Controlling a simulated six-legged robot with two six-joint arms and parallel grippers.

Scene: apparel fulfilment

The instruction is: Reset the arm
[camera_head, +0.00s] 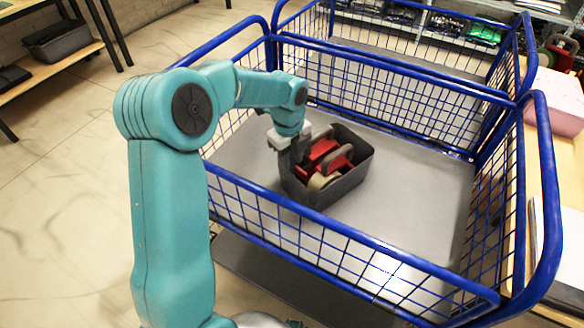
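My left arm comes in from the left and bends down into the blue wire cart. My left gripper (291,150) is at the left rim of a dark grey bin (346,188) that is in the cart. Its fingertips are too small and dark to show whether they are apart or closed on the rim. Inside the bin is a red tape dispenser (338,160) with a pale tape roll (321,182). My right gripper is not in view.
The blue wire cart (330,234) has raised rails around a mostly bare grey floor. A wooden table with a pink box (556,100) stands at the right. A shelf at upper left holds a grey bin (58,41). The floor at left is clear.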

